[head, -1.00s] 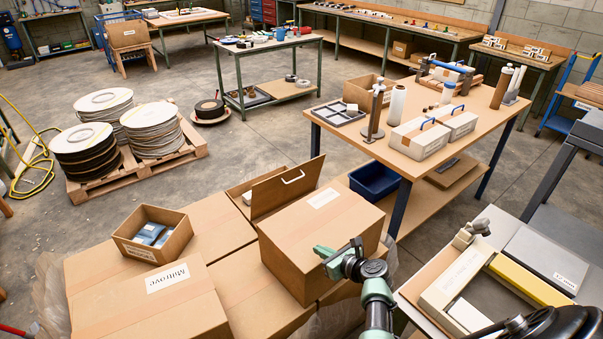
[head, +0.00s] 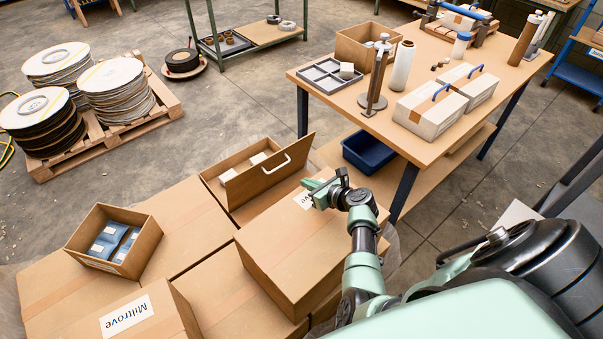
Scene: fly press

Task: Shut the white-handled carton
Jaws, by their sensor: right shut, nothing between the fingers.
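The white-handled carton (head: 208,178) stands behind the taped carton, with its top open and small pale boxes inside. Its brown flap (head: 247,185) stands raised at a slant along the near right side, with the white handle (head: 286,163) near its upper edge. My right gripper (head: 306,186) is shut and empty. It appears over the labelled top of the taped carton, to the right of the flap and below the handle in the picture. I cannot tell its exact gap to the flap. My left gripper is out of view.
The taped carton (head: 290,262) stands directly in front of the flap. A small open box (head: 148,243) with blue packets sits to the left, behind the Miltrove carton (head: 150,325). A workbench (head: 420,165) with a blue bin (head: 368,168) under it stands to the right.

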